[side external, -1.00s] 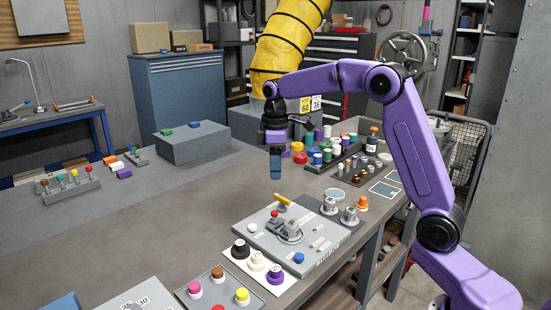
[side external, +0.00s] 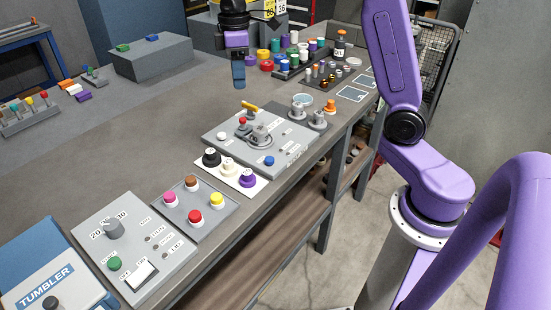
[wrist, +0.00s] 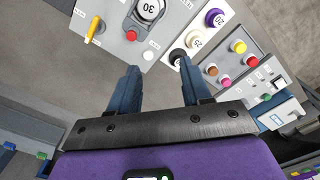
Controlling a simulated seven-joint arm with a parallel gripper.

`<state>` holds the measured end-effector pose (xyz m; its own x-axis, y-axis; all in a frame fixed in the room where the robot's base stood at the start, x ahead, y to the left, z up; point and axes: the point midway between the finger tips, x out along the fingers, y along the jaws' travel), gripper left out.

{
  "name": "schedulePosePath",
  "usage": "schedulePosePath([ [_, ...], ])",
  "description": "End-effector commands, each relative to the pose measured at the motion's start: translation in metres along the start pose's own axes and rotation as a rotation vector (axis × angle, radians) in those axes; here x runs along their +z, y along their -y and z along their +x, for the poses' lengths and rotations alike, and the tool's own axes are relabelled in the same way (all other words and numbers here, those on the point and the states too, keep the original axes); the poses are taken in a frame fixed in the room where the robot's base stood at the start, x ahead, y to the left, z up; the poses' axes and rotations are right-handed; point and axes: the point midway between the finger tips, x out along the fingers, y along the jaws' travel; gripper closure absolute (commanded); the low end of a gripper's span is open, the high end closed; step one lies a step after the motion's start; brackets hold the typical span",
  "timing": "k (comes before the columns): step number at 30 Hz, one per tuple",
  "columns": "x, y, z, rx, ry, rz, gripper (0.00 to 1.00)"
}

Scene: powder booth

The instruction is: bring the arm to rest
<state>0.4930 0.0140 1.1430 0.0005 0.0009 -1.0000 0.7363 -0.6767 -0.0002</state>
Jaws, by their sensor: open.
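My gripper (side external: 238,80) hangs above the bench, fingers pointing down, behind and above the grey panel (side external: 215,141) with a dial. In the wrist view my gripper (wrist: 158,82) shows two blue fingers spread apart with nothing between them. Bare bench surface and the panel's edge lie beyond the fingertips. My gripper touches nothing that I can see. The upper part of my arm is cut off by the top of the side view.
The panel carries a yellow lever (side external: 250,107) and a red knob (side external: 242,122). A white plate holds black, cream and purple knobs (side external: 247,181). Nearer are a coloured-button tray (side external: 182,222), a switch panel (side external: 140,240) and a tumbler box (side external: 50,270).

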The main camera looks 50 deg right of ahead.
Motion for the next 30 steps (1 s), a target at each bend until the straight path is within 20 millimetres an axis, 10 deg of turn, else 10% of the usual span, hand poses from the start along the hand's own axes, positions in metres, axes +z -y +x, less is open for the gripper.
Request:
schedulePosePath([
  [15, 0.066, 0.181, 0.024, 0.003, -0.016, -0.148, 0.52],
  [30, 0.183, 0.265, 0.066, -0.005, -0.029, -0.261, 0.52],
])
